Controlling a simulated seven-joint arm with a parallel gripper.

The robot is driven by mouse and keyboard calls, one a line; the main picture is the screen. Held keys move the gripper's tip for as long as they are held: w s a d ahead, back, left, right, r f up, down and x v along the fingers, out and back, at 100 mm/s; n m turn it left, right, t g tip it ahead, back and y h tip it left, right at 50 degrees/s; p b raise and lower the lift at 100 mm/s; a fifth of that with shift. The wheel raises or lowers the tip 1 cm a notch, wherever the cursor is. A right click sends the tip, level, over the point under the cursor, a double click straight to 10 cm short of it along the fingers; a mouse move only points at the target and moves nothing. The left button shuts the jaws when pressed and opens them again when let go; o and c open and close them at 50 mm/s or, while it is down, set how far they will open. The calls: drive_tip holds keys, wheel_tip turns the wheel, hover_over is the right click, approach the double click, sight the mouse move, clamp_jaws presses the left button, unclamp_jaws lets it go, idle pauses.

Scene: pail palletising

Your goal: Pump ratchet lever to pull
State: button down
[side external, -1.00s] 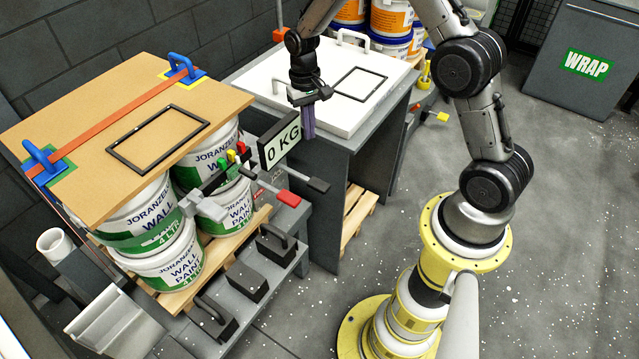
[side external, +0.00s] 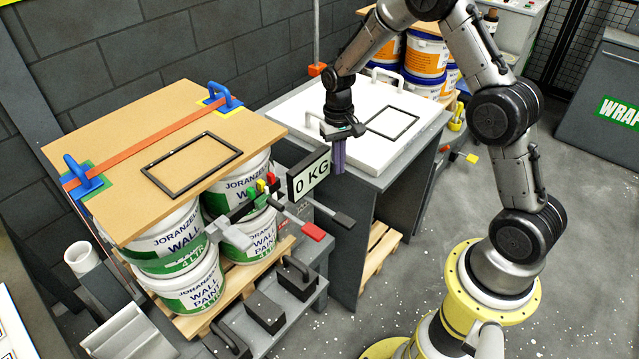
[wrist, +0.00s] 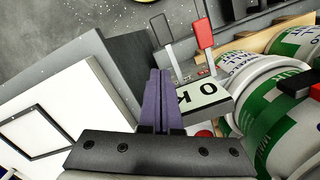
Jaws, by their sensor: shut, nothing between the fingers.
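Two levers stick out beside the paint pallet, below the 0 KG display (side external: 309,174). One is a red-tipped lever (side external: 312,231) and the other a black-tipped lever (side external: 343,220); I cannot tell which is the ratchet. In the wrist view the red-tipped lever (wrist: 204,33) and the dark-tipped lever (wrist: 160,30) show beyond the fingers. An orange strap (side external: 150,145) crosses the board over the pails, between two blue-handled corner pieces. My gripper (side external: 339,168) is shut and empty, pointing down just right of the display, above and apart from both levers. Its purple fingers fill the wrist view's middle (wrist: 158,85).
Joranzel paint pails (side external: 185,285) stand under the wooden board (side external: 110,160). Black handled blocks (side external: 265,311) sit on a grey step in front. A white-topped grey bench (side external: 415,150) stands close behind my gripper. Floor to the right is clear.

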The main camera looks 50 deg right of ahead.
drive_tip(key=c, duration=1.6)
unclamp_jaws()
drive_tip(key=c, duration=1.3)
unclamp_jaws()
drive_tip(key=shift+r, duration=0.15)
drive_tip(key=o, duration=1.3)
wheel_tip(320, 180, up, 11)
drive_tip(key=shift+d, duration=0.15)
drive_tip(key=s+d+f+n+t+h, duration=0.25)
drive_tip(key=s+d+f+t, duration=0.2)
drive_tip(key=d+t, duration=0.3)
drive_tip(key=s+a+r+n+t+y, duration=0.2)
drive_tip(key=s+a+r+n+t, duration=0.1)
drive_tip(key=s+a+t, duration=0.5)
wheel_tip(320, 180, down, 10)
drive_tip(key=w+a+g, duration=0.1)
drive_tip(key=x, duration=1)
